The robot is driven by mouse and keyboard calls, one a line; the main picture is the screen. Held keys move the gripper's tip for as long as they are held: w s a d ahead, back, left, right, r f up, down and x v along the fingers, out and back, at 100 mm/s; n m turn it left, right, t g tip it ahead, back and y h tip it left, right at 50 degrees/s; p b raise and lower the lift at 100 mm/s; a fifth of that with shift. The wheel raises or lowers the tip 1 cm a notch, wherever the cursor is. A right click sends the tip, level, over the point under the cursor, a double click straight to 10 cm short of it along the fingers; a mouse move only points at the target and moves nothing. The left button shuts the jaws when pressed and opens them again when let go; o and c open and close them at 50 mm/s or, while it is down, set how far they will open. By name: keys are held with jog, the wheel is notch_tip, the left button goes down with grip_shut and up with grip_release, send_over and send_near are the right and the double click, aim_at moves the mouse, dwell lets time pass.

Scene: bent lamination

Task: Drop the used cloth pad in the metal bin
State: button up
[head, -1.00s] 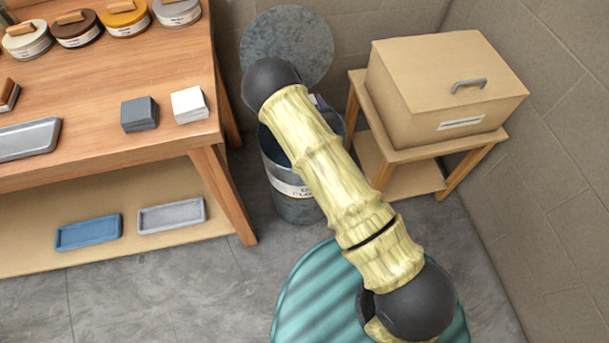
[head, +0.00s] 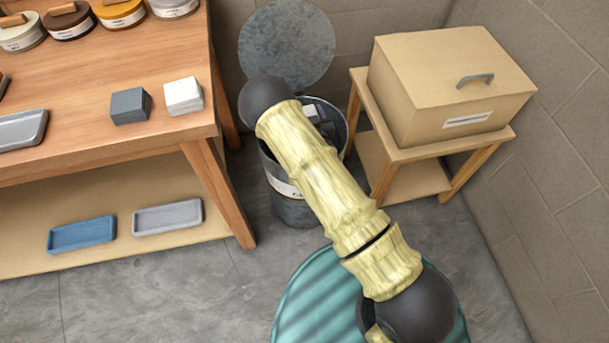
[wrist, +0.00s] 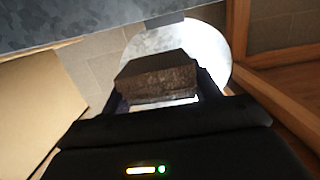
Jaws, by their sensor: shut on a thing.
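The metal bin (head: 293,208) stands on the floor between the workbench and a small stand. Its round lid (head: 287,43) is raised against the wall, and the lid also shows in the wrist view (wrist: 209,52). My gripper (wrist: 155,88) is shut on a brownish-grey block-shaped cloth pad (wrist: 157,76). A grey metal surface, probably the bin's, crosses the top of the wrist view close by. In the head view my arm covers part of the bin's mouth. Small pale and dark shapes show in the opening, too small to tell apart.
The wooden workbench (head: 110,60) at left holds a dark grey stack (head: 130,106), a white stack (head: 183,96) and several round tins. A blue tray (head: 82,234) and a grey tray (head: 167,217) lie on its lower shelf. A tan box (head: 450,85) sits on the right-hand stand.

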jog(key=o, duration=1)
jog(key=shift+o, duration=0.2)
jog(key=shift+r, duration=0.1)
notch_tip(320, 180, up, 10)
jog(key=shift+f+p, duration=0.1)
jog(key=shift+p, duration=0.85)
jog(key=shift+d, duration=0.1)
